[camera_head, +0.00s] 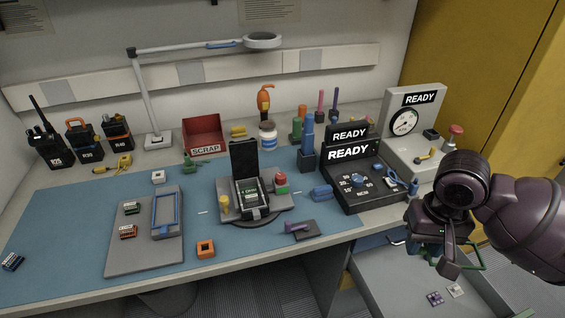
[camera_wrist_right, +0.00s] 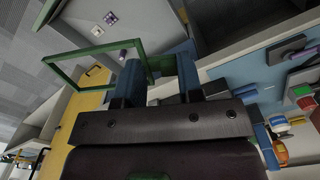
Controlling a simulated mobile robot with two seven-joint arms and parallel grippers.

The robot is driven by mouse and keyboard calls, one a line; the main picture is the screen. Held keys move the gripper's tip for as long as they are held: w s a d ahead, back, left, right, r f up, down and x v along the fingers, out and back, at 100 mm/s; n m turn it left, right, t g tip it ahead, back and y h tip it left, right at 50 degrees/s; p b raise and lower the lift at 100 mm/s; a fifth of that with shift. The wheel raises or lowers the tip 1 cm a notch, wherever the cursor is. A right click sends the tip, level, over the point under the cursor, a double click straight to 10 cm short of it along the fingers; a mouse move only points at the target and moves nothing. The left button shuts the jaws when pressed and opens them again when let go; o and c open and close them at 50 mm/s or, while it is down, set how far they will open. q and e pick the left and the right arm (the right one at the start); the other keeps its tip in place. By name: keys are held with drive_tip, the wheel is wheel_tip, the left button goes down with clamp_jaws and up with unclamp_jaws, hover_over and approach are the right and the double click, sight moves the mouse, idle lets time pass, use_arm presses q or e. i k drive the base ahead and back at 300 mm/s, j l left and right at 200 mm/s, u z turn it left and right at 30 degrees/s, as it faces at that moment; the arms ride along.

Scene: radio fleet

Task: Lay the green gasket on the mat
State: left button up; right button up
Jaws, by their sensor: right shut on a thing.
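The green gasket (camera_wrist_right: 90,50) is a thin rectangular frame. My right gripper (camera_wrist_right: 160,72) is shut on one side of it, and the rest sticks out to the left in the right wrist view. In the head view my right gripper (camera_head: 430,252) hangs over the open drawer, right of the bench's front edge, and hides part of the gasket (camera_head: 481,256). The blue mat (camera_head: 70,225) covers the front of the bench, left of the gripper. My left gripper is not in view.
The open grey drawer (camera_head: 385,280) holds small parts. On the mat are a grey tray (camera_head: 120,255), a radio on a stand (camera_head: 249,195), an orange square part (camera_head: 206,249) and a purple tool (camera_head: 297,227). A black READY tester (camera_head: 355,195) stands beside the gripper. The mat's left part is mostly clear.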

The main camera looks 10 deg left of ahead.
sight(62, 242)
drive_tip(key=u, duration=1.2)
